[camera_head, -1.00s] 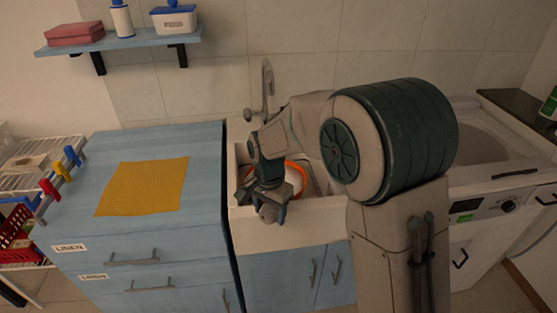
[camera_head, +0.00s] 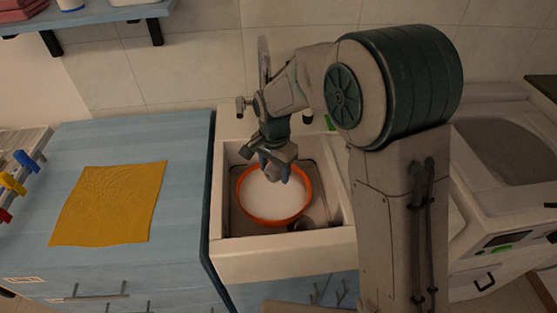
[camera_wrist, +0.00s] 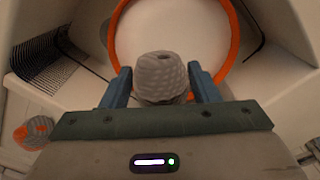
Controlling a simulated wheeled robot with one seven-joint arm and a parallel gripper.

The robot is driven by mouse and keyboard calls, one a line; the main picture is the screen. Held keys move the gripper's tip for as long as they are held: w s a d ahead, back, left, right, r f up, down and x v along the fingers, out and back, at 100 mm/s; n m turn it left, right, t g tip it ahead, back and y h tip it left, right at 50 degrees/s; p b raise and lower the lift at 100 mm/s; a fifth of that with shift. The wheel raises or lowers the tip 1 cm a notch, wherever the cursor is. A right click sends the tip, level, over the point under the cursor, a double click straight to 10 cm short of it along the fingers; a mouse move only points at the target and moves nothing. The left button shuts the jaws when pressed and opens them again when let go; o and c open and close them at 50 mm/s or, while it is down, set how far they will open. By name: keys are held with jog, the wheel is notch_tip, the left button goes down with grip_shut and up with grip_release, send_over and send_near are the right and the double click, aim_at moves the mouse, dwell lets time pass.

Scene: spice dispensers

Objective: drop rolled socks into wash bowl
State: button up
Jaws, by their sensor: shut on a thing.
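My gripper (camera_head: 276,170) is over the wash bowl (camera_head: 272,221), at its back part in the head view. The bowl has an orange rim and a white inside, and stands in the sink. In the wrist view my gripper (camera_wrist: 160,70) is shut on the rolled socks (camera_wrist: 160,82), a grey speckled ball between two blue fingers. The bowl's orange rim (camera_wrist: 232,48) curves beyond the socks there. The socks are mostly hidden by the fingers in the head view, and their height above the bowl is hard to judge.
The sink (camera_head: 228,262) has raised walls around the bowl, with a faucet (camera_head: 264,60) behind. A blue cabinet with a yellow cloth (camera_head: 108,205) stands left, and a washing machine (camera_head: 500,185) right. A small orange and grey round thing (camera_wrist: 35,132) shows in the wrist view.

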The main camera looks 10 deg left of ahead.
aim_at(275, 177)
jog(key=shift+w+f, duration=0.15)
jog(key=shift+f, duration=0.45)
jog(key=shift+w+f, duration=0.15)
jog(key=shift+f, duration=0.4)
jog(key=shift+w+f+b, duration=0.2)
jog(key=shift+f+b, duration=0.55)
jog(key=shift+f, duration=0.35)
notch_tip(275, 177, down, 5)
jog(key=b, duration=0.3)
jog(key=shift+f+b, duration=0.15)
jog(key=shift+b, duration=0.15)
jog(key=o, duration=1.1)
jog(key=shift+c, duration=0.2)
notch_tip(275, 177, up, 14)
jog(key=shift+f, duration=0.1)
